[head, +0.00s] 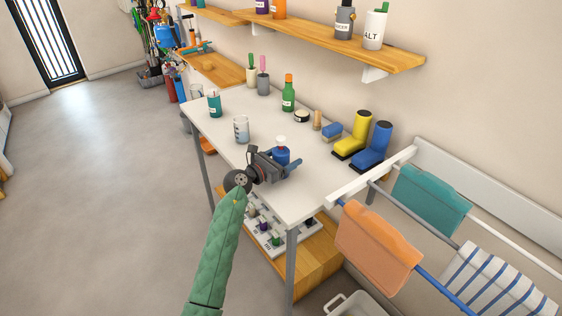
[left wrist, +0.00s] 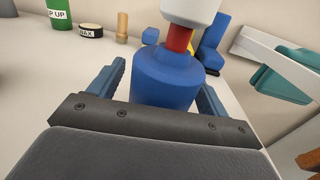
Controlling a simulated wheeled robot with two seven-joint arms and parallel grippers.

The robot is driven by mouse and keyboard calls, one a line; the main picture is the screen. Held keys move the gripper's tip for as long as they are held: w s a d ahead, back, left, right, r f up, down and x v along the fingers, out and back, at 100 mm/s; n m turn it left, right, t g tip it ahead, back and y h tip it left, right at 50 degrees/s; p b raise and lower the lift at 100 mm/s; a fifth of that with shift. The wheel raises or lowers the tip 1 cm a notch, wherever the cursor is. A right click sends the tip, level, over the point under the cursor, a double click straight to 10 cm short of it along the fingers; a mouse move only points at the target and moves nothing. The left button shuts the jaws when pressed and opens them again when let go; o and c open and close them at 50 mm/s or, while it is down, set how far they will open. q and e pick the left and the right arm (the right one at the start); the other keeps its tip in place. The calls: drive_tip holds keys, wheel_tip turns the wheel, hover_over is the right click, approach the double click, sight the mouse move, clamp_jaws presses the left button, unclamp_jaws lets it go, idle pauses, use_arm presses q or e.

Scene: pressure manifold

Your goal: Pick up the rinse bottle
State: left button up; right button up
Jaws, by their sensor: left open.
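A blue bottle with a red neck and a white top, which I take for the rinse bottle (head: 282,155), stands upright on the white table near its front right part. It fills the middle of the left wrist view (left wrist: 166,80), and no label shows on it. My left gripper (head: 286,165) is open, with one finger on each side of the bottle's blue body. The gripper's palm bar hides the bottle's base in the left wrist view. I cannot tell whether the fingers touch it. My right gripper is in neither view.
On the white table (head: 218,121) stand a grey-white labelled container (head: 241,129), a teal one (head: 214,103), a green bottle (head: 288,93), a round tin (head: 301,116), and yellow (head: 354,133) and blue (head: 373,147) boots. A rail with an orange cloth (head: 378,247) is at the right.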

use_arm(q)
drive_tip(key=c, duration=1.1)
drive_tip(key=shift+r, duration=0.2)
